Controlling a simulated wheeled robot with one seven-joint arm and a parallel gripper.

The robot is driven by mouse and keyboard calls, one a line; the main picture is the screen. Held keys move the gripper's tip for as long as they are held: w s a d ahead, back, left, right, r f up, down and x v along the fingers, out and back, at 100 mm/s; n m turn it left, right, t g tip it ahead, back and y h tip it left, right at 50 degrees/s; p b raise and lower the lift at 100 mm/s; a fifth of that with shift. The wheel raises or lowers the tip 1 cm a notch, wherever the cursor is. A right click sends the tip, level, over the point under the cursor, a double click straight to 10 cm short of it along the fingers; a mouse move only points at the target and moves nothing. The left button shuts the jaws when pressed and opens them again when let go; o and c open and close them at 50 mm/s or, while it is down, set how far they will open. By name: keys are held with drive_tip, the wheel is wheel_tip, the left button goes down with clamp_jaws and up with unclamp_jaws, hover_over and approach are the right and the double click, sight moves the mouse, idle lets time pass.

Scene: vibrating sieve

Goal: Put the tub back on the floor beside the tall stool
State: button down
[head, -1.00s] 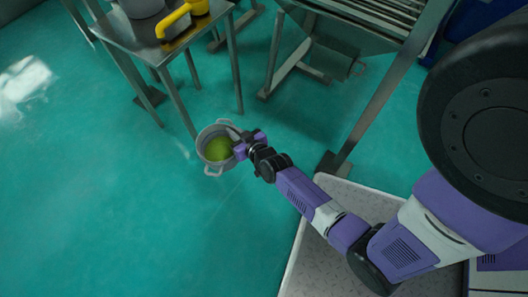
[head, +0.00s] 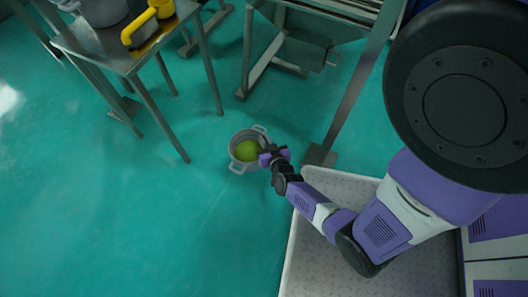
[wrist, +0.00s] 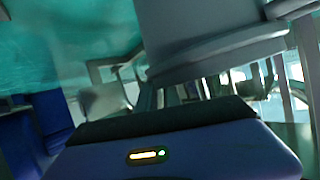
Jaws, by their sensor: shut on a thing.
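The tub (head: 235,152) is a grey round pot with two side handles and something yellow-green inside. In the head view it is right of the tall metal stool (head: 128,62), apart from its nearest leg. My gripper (head: 265,156) is shut on the tub's right side. The tub looks upright; its height above the floor is hard to judge. In the wrist view the tub's grey wall (wrist: 215,55) and a handle fill the upper right, close to my gripper. The fingertips are hidden there.
A grey pot (head: 100,12) and a yellow tool (head: 150,20) are on the stool. The sieve machine's metal frame (head: 345,110) stands behind and right of the tub. Open green floor (head: 140,220) lies left and in front.

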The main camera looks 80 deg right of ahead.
sight(249, 152)
wheel_tip(249, 152, down, 10)
drive_tip(key=b, duration=0.6)
drive_tip(key=shift+r, duration=0.15)
drive_tip(key=c, duration=1.5)
unclamp_jaws()
drive_tip(key=shift+a, duration=0.1)
